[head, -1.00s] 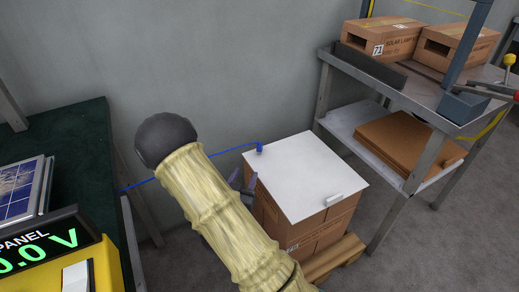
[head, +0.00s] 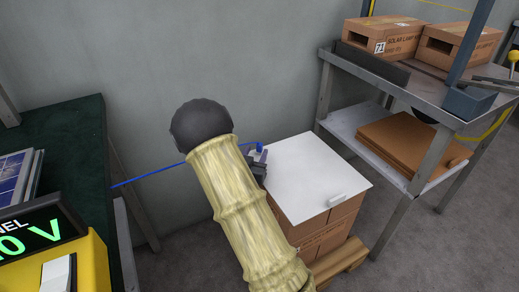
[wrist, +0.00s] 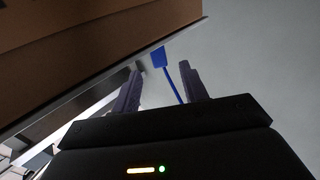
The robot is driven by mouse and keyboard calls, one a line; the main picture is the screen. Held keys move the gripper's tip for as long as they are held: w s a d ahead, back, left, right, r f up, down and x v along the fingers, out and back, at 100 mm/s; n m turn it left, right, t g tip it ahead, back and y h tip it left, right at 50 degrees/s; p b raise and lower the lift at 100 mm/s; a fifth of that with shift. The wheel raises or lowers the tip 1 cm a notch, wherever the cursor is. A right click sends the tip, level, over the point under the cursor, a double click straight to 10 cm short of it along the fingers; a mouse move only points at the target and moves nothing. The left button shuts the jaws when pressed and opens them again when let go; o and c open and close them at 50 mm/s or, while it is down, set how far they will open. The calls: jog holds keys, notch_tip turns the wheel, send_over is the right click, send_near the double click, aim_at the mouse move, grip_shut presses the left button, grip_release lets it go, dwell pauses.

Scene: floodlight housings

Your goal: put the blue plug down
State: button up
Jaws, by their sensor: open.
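The blue plug (head: 260,147) is at the back left edge of the white board (head: 318,172) on top of the stacked boxes. Its blue cable runs left towards the green-topped table. My gripper (head: 257,160) is at that same edge, close by the plug and partly hidden behind my arm. In the wrist view the plug (wrist: 159,58) shows between and just beyond the tips of my two open fingers (wrist: 161,66). The cable passes down between the fingers. Whether a finger touches the plug I cannot tell.
A metal shelf (head: 425,115) with cardboard boxes stands to the right. The green table (head: 70,130) with the yellow voltage panel (head: 85,262) is at left. The middle of the board is clear.

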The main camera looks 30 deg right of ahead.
aim_at(259, 147)
jog(key=shift+w+d+f+b, duration=0.2)
jog(key=shift+w+d+b, duration=0.2)
jog(key=shift+b, duration=0.1)
jog(key=b+x, duration=0.2)
jog(key=x, duration=0.1)
jog(key=shift+w+d, duration=0.1)
jog(key=shift+w, duration=0.05)
jog(key=shift+w+d, duration=0.25)
jog(key=shift+w, duration=0.05)
jog(key=shift+r, duration=0.1)
grip_shut()
notch_tip(259, 147, up, 10)
jog(key=p, duration=0.5)
jog(key=shift+p, duration=0.35)
